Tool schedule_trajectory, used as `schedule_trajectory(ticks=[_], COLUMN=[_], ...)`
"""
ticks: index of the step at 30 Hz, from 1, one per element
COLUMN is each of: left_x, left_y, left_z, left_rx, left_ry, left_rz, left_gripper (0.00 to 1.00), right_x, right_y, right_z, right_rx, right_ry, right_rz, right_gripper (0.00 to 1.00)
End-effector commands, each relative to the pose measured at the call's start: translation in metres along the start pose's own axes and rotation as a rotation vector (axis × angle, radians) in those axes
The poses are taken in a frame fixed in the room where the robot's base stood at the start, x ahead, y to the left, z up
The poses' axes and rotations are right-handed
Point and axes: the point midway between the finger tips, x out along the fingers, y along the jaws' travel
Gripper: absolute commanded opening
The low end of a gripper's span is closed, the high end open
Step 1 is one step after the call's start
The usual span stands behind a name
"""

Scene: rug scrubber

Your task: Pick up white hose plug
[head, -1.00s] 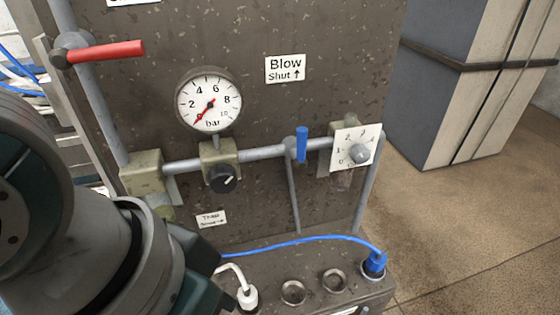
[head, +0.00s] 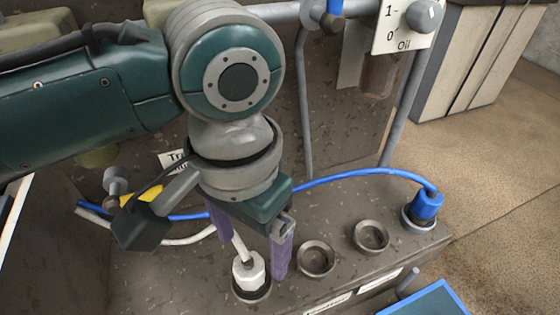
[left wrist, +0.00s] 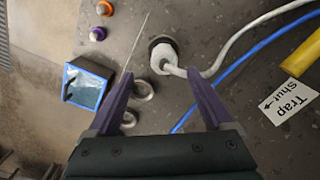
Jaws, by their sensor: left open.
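The white hose plug (head: 248,270) sits upright in a dark socket on the machine's ledge, with a white hose (head: 190,236) running from its top to the left. My left gripper (head: 253,258) is open, its purple fingers reaching down close to the plug in the head view. In the left wrist view the plug (left wrist: 163,56) lies beyond the open fingertips (left wrist: 168,92), roughly between their lines, and I see no contact. My right gripper is not in view.
Two empty sockets (head: 316,257) (head: 371,235) lie right of the plug. A blue plug (head: 426,206) with a blue hose (head: 350,173) sits at the ledge's right end. A blue-rimmed container (head: 440,303) is at lower right. Pipes rise behind the ledge.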

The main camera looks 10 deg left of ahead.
Motion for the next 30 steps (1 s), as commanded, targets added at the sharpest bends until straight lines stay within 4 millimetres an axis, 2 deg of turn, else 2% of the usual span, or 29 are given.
schedule_trajectory(ticks=[9, 12, 19, 30], left_x=[0.046, 0.052, 0.052, 0.052], left_y=[-0.006, -0.006, -0.006, -0.006], left_z=[0.005, 0.005, 0.004, 0.005], left_rx=[0.000, 0.000, 0.000, 0.000], left_ry=[-0.002, 0.000, 0.001, 0.001], left_rz=[0.000, -0.001, 0.000, 0.000], left_gripper=[0.85, 0.85, 0.84, 0.42], right_x=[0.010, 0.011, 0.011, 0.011], right_y=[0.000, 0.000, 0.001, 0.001], right_z=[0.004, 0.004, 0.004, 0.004], right_rx=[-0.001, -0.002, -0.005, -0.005], right_ry=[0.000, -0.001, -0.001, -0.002], right_rz=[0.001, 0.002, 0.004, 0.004], right_gripper=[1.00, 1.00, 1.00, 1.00])
